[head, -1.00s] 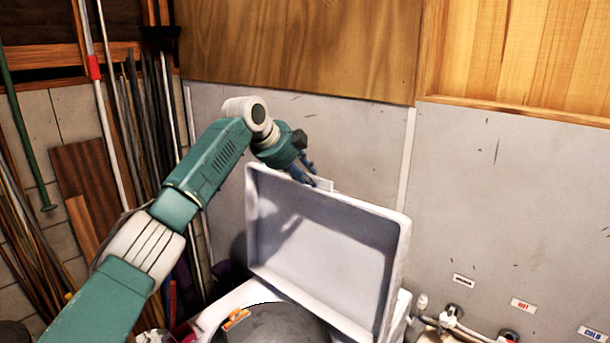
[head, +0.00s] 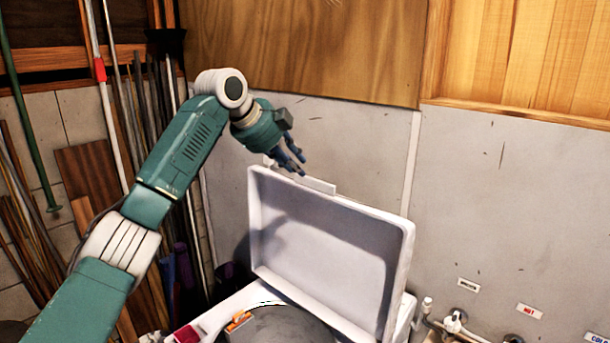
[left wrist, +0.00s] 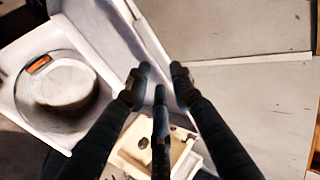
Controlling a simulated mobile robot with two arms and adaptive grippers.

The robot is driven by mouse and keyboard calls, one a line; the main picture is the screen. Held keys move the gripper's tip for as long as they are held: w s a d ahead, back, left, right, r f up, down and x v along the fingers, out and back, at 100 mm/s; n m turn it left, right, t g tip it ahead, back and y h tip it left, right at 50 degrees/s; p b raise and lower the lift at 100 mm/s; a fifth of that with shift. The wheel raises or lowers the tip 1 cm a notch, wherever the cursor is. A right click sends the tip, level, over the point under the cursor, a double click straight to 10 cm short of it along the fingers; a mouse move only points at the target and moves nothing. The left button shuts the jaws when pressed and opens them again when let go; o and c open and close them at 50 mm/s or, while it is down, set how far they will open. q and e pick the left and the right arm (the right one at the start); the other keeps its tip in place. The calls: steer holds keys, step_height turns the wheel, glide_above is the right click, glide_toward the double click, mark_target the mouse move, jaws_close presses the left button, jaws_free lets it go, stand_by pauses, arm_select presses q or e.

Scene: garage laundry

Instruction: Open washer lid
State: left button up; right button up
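The white washer lid (head: 330,250) stands raised in the head view, steeply upright with its hollow inner side facing me. Below it are the washer's white top (head: 243,301) and a round grey part (head: 285,326) with an orange label. My left gripper (head: 297,166) is just above the lid's upper left edge, its fingers spread and empty. In the left wrist view the fingers (left wrist: 160,78) are apart with nothing between them; the lid (left wrist: 97,27) and the open washer top (left wrist: 64,80) lie beyond. Whether a finger touches the lid is unclear. My right gripper is not in view.
A grey wall (head: 500,200) stands close behind the lid. Labelled taps (head: 455,322) are at the lower right. Poles and boards (head: 100,185) lean at the left. A wooden cabinet (head: 300,45) hangs above.

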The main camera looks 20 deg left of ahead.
arm_select(q)
steer(key=shift+v, duration=1.5)
steer(key=shift+r, duration=0.1)
